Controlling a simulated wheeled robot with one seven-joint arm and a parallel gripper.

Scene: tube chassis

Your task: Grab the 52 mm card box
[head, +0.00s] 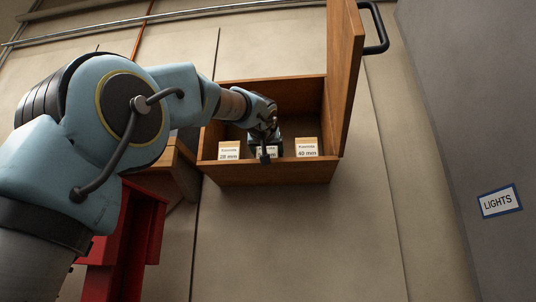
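Three small card boxes with white labels stand in a row in an open wooden cabinet (265,174). The left box (229,150) reads 28 mm, or something close to it. The right box (307,147) reads 40 mm. The middle box (273,151) is mostly covered by my gripper, and its number cannot be read. No label reading 52 mm can be made out. My gripper (266,156) reaches into the cabinet in front of the middle box. Its fingers are small and dark, and I cannot tell whether they are open or touching the box.
The cabinet door (345,70) stands open on the right, with a black handle (378,30). A front lip runs below the boxes. A red stand (126,235) and a wooden piece (176,172) are at lower left. A LIGHTS sign (499,201) hangs on the grey right wall.

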